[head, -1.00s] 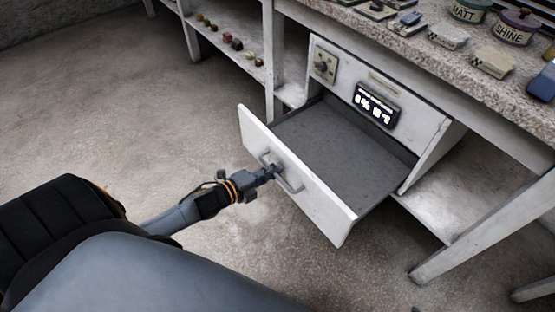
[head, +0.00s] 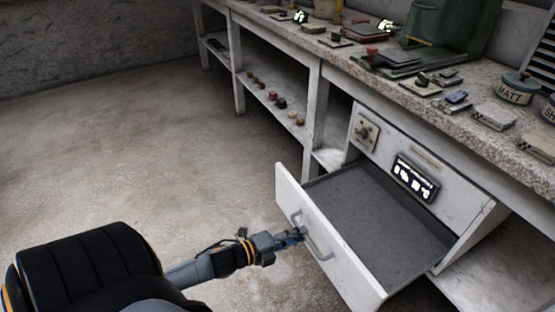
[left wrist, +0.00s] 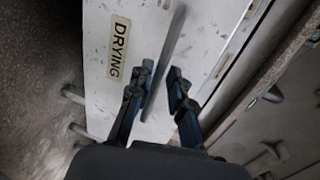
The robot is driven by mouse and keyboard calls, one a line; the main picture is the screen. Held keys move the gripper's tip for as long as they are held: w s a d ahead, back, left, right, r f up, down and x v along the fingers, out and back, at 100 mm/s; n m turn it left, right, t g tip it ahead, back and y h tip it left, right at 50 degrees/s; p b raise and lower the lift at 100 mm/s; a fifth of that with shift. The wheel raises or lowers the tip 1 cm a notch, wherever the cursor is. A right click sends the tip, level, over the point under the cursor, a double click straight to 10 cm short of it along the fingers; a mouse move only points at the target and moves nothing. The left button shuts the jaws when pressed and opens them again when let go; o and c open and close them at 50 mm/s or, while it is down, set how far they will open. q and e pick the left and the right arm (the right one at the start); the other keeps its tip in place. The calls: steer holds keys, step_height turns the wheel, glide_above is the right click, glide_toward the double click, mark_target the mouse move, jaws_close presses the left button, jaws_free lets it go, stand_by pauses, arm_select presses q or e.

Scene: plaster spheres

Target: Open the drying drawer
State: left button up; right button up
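The drying drawer (head: 375,235) is pulled well out of its white cabinet, and its grey inside looks empty. Its white front (head: 335,245) carries a metal bar handle (head: 318,243). In the left wrist view the front bears a "DRYING" label (left wrist: 118,45), and the handle (left wrist: 168,52) runs between my fingers. My left gripper (head: 300,236) is at the handle. In the left wrist view its fingers (left wrist: 160,75) are apart on both sides of the bar, with gaps showing, so it looks open. My right gripper is not in view.
The cabinet has a knob panel (head: 365,133) and a lit display (head: 415,178). It sits under a stone-topped bench (head: 455,105) with tools, blocks and jars on it. A lower shelf (head: 265,95) holds several small spheres. The floor (head: 150,150) to the left is clear.

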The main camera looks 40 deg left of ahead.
arm_select(q)
steer(key=v, duration=0.9)
steer(key=shift+s, duration=0.2)
